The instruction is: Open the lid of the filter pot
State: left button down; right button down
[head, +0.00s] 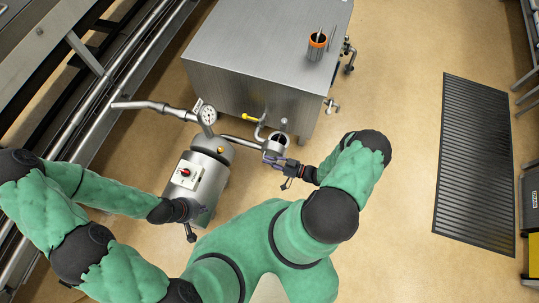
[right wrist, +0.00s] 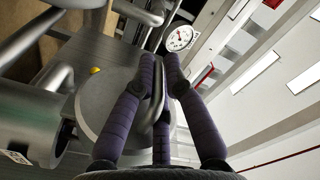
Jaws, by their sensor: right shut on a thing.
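The filter pot (head: 280,139) is a small steel cylinder at the front of the big steel tank in the head view, and its dark round opening shows. Its lid (head: 271,156) appears tilted up on the near side of the opening. In the right wrist view the lid is a round grey disc (right wrist: 98,104) with a bent bar handle (right wrist: 158,92). My right gripper (head: 283,165) is shut on this handle, and its purple fingers (right wrist: 160,75) close around the bar.
A pressure gauge (head: 208,115) and pipes stand left of the pot. The control box (head: 195,176) has a red switch. The steel tank (head: 262,55) carries an orange-rimmed cup (head: 317,43). A dark ribbed mat (head: 476,160) lies right on open floor.

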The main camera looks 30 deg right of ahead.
jog(key=shift+s+a+f, duration=0.1)
jog(key=shift+a+f, duration=0.15)
jog(key=shift+a, duration=0.3)
jog(key=c, duration=1.3)
grip_release()
jog(key=shift+c, duration=0.2)
jog(key=shift+d, duration=0.3)
jog(key=shift+s+d, duration=0.2)
jog(key=shift+d, duration=0.25)
jog(key=v, duration=1.1)
jog(key=shift+s, duration=0.2)
jog(key=shift+a, duration=0.15)
